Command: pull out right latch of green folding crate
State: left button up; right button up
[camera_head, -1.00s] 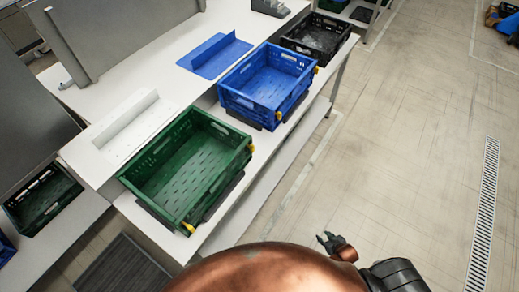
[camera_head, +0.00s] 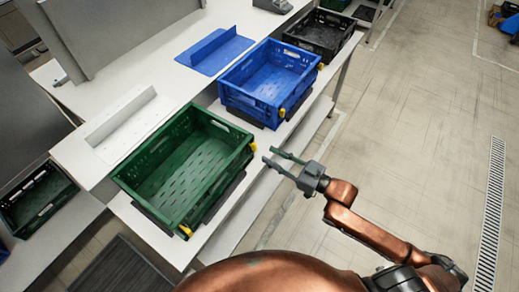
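The green folding crate (camera_head: 183,165) stands unfolded and empty on the white conveyor table. A yellow latch (camera_head: 253,147) shows at its far right corner and another yellow latch (camera_head: 184,231) at its near corner. My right gripper (camera_head: 276,158) is open and empty, its two fingers pointing left toward the crate's right side. In the picture its fingertips are just right of the far latch, with a small gap. My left gripper is not in view.
A blue crate (camera_head: 247,101) with yellow latches stands behind the green one, and a black crate (camera_head: 318,36) stands further back. A second green crate (camera_head: 38,201) sits at the lower left. The floor (camera_head: 420,140) to the right is clear.

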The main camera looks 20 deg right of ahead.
aim_at(256, 147)
jog(key=x, duration=0.5)
jog(key=shift+w+a, duration=0.15)
jog(key=shift+w, duration=0.1)
jog(key=shift+c, duration=0.5)
grip_shut()
